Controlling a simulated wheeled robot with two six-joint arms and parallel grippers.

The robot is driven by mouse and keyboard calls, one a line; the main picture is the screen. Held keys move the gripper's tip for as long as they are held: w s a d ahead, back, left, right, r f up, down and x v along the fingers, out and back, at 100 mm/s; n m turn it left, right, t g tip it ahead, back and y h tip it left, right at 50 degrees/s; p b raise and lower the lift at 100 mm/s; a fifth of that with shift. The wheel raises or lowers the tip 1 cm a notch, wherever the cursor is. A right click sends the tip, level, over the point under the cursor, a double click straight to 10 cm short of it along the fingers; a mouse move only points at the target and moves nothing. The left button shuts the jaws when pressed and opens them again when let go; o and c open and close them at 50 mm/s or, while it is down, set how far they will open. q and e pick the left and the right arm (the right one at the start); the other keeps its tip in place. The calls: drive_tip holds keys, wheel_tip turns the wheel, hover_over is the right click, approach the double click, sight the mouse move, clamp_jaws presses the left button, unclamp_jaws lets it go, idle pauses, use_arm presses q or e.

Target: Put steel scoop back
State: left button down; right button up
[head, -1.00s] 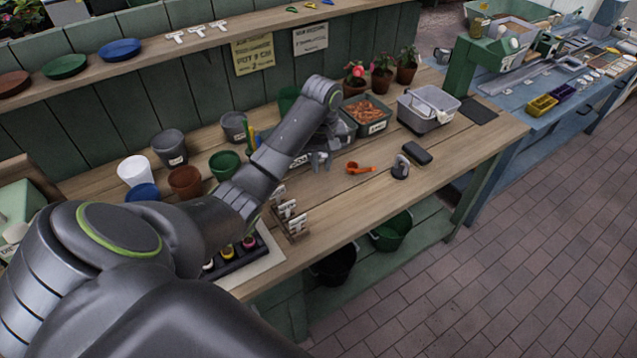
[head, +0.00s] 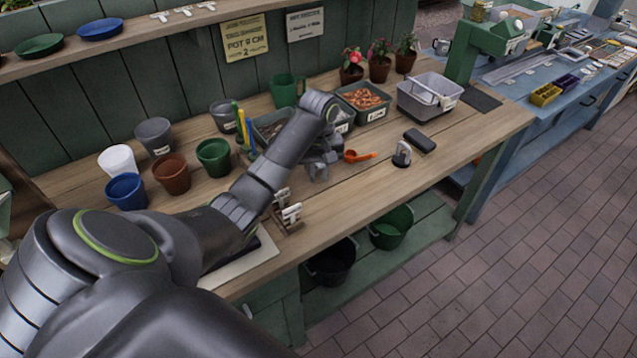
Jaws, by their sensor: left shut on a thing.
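My left gripper (head: 318,172) is low over the wooden bench, left of the orange scoop (head: 360,156). It is shut on a grey thing, which I take to be the steel scoop. The gripper and wrist hide most of it, so its shape and tilt cannot be told. The orange scoop lies on the bench, apart from the gripper. Tubs with labels stand behind the gripper, one with brown chips (head: 363,97) and one partly hidden by my arm (head: 270,120). My right gripper is not in view.
A grey tub (head: 428,96), a black block (head: 419,140) and a dark tool with a loop (head: 402,154) are to the right. Small white T-shaped labels (head: 289,214) stand near the front edge. Several pots (head: 172,174) stand left. The bench front right is clear.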

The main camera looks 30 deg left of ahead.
use_arm(q)
drive_tip(key=shift+f, duration=1.3)
drive_tip(key=shift+p, duration=0.3)
drive_tip(key=c, duration=1.3)
unclamp_jaws()
drive_tip(key=shift+f, duration=0.1)
drive_tip(key=shift+c, duration=0.2)
